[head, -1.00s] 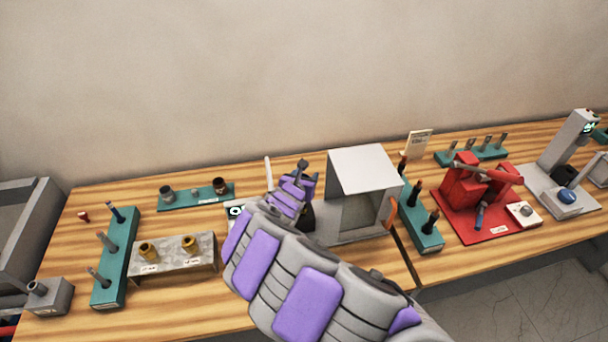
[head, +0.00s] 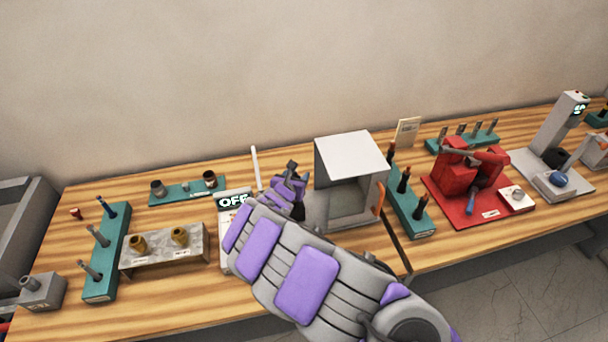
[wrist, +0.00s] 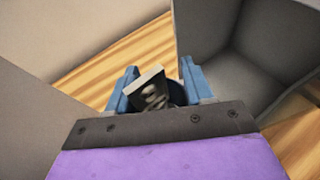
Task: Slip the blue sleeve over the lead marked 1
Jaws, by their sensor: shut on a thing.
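My gripper (head: 291,172) is in the air left of the grey box. In the wrist view, its blue jaws (wrist: 160,88) are shut on a small dark piece with a pale-edged plate (wrist: 150,88). Marks on the plate are unreadable, and I cannot tell what the piece is. A thin post with a blue upper part (head: 105,206) stands at the back of the left teal block (head: 103,278); it may be the blue sleeve. Two grey posts stand before it. Several dark posts with reddish tops (head: 404,180) stand on another teal block (head: 420,226). No mark 1 is readable.
The open-fronted grey box (head: 350,158) is close to my gripper. A panel reading OFF (head: 234,201) is left of my forearm. A metal stand with two brass pieces (head: 165,259) is further left. The red fixture (head: 462,175) is at right.

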